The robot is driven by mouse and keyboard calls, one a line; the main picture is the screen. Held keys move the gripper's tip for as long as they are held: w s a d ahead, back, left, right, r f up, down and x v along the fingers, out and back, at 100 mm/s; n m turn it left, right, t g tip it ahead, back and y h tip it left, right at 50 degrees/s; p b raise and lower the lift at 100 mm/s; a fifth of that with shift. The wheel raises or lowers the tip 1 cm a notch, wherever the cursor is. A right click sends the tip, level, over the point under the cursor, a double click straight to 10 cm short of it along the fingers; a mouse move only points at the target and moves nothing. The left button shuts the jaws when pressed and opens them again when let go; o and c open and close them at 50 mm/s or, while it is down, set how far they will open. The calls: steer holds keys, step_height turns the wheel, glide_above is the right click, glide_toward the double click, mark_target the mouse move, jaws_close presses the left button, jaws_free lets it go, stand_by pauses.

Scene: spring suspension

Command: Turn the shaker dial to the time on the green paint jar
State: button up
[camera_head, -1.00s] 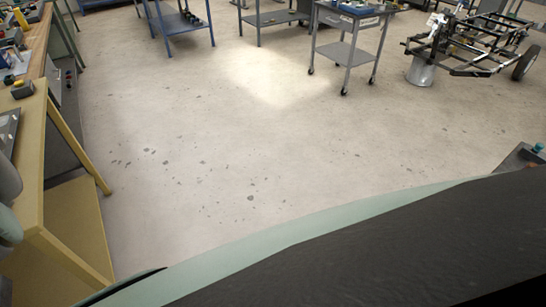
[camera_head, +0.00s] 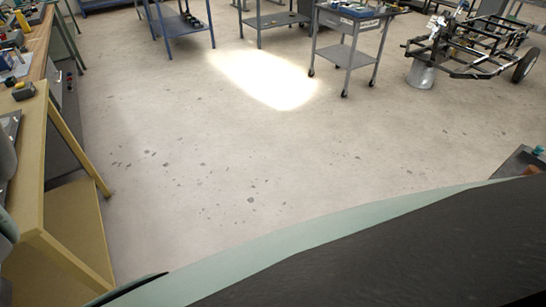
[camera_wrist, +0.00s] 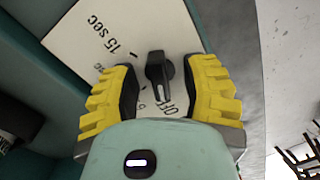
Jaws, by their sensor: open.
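The shaker dial is a black pointer knob (camera_wrist: 158,75) in the wrist view. It sits on a white plate (camera_wrist: 85,35) marked "15 sec" and "OFF"; other markings are partly hidden by my gripper. My gripper (camera_wrist: 158,88) has yellow ribbed fingers, one on each side of the knob. The fingers are open, with a gap between each finger and the knob. The knob's white line lies on its lower end, close to "OFF". The green paint jar cannot be made out in either current view.
A yellow workbench (camera_head: 38,170) stands at the left in the head view. A grey cart (camera_head: 345,52) and a black wheeled frame (camera_head: 470,45) are at the back. The concrete floor (camera_head: 240,150) between is clear.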

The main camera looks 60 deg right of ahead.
steer(key=shift+c, duration=0.2)
jaws_close()
